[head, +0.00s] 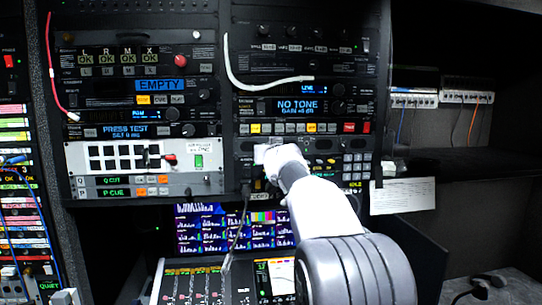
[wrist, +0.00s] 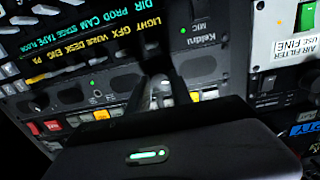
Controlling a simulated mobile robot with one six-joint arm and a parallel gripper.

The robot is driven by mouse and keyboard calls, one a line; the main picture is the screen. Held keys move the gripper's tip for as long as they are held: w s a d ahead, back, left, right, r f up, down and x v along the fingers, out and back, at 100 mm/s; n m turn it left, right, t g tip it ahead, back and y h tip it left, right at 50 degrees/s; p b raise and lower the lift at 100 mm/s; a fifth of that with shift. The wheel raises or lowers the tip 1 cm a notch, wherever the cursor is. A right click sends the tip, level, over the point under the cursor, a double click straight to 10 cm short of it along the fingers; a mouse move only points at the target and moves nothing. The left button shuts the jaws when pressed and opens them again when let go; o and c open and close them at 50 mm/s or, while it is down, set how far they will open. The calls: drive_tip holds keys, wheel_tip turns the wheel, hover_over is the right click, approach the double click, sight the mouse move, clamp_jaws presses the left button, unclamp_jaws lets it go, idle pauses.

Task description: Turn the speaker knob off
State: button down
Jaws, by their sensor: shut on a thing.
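My gripper (head: 268,157) reaches the black intercom panel (head: 316,146) in the right-hand rack; its white wrist and arm hide part of that panel in the head view. In the wrist view the panel (wrist: 213,62) is rotated, with green and yellow key labels and a "MIC" marking. The two dark fingertips (wrist: 165,94) are against the panel, shut on a small greyish knob (wrist: 163,93) between them. The knob is mostly covered by the fingers and cannot be seen in the head view. Its pointer and setting cannot be read.
Yellow, white and red buttons (wrist: 101,114) lie close to the fingers. A white "AIR FILTER" panel with a green switch (wrist: 307,17) is at the upper right in the wrist view. Below the rack are a screen (head: 208,228) and a fader desk (head: 190,283). A dark cable hangs beside my arm.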

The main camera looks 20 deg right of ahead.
drive_tip(key=n+b, duration=0.2)
drive_tip(key=n, duration=0.8)
drive_tip(key=shift+n, duration=0.4)
drive_tip(key=shift+r, duration=0.1)
idle(0.3)
drive_tip(key=c, duration=1.1)
unclamp_jaws()
drive_tip(key=shift+c, duration=0.2)
drive_tip(key=b+v, duration=0.7)
drive_tip(key=v, duration=1)
drive_tip(key=shift+s+a+f+b, duration=0.15)
drive_tip(key=shift+f+b, duration=0.2)
